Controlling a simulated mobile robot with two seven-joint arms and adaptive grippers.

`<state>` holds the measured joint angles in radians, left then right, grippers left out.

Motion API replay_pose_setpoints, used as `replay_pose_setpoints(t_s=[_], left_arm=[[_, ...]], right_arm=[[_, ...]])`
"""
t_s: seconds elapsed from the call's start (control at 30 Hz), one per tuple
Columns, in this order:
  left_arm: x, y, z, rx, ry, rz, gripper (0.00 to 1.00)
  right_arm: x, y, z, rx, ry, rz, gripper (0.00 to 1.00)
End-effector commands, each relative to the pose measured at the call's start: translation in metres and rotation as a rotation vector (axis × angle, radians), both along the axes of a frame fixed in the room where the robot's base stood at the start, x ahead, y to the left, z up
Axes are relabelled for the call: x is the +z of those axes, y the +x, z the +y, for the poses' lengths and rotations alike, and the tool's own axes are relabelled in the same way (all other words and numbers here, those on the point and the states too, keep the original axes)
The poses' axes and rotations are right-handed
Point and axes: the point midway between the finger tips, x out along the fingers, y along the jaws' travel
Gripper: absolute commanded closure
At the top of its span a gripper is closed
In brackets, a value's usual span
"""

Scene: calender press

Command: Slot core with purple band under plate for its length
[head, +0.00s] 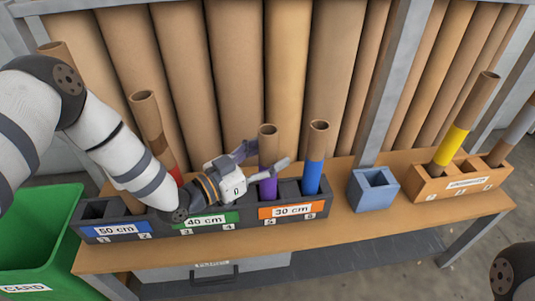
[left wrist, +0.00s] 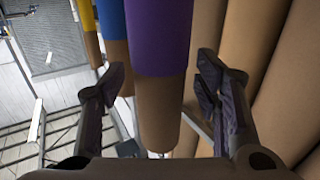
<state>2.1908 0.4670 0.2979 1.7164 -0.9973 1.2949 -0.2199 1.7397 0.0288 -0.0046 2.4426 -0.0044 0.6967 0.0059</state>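The core with the purple band (head: 267,178) stands upright in the dark rack (head: 85,222), in the left slot of the orange 30 cm plate (head: 292,211), numbered 5. In the left wrist view the purple-banded core (left wrist: 160,45) shows between my fingers, with gaps at both sides. My left gripper (head: 266,157) is open at the core, apparently not touching it. The rack also bears a blue 50 cm plate (head: 115,229) and a green 40 cm plate (head: 205,220). My right gripper is out of view.
A blue-banded core (head: 314,172) stands close right of the purple one. A red-banded core (head: 155,135) is partly behind my left arm. A blue-grey box (head: 372,190) and an orange holder (head: 462,186) with a yellow-banded core (head: 453,143) stand right. Tall tubes line the back.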

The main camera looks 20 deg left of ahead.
Motion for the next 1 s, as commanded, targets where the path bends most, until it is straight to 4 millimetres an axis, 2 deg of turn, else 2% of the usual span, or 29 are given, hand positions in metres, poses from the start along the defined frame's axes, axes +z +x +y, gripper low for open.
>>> replay_pose_setpoints(t_s=[0.13,0.23,0.5,0.63,0.8,1.0], left_arm=[[0.000,-0.002,0.001,0.000,0.001,0.001,0.43],[-0.001,-0.012,0.009,0.002,0.001,0.003,0.43],[0.000,-0.071,0.050,0.003,0.000,0.002,0.43],[0.000,-0.091,0.063,0.001,0.000,0.001,0.43],[0.001,-0.099,0.068,0.000,0.000,0.000,0.43],[0.001,-0.099,0.068,0.000,0.000,0.000,0.43]], right_arm=[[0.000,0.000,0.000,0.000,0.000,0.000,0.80],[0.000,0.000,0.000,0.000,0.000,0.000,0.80],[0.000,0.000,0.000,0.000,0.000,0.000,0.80],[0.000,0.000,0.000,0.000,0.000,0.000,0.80],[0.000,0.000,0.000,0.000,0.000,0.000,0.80],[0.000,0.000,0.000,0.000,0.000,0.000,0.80]])
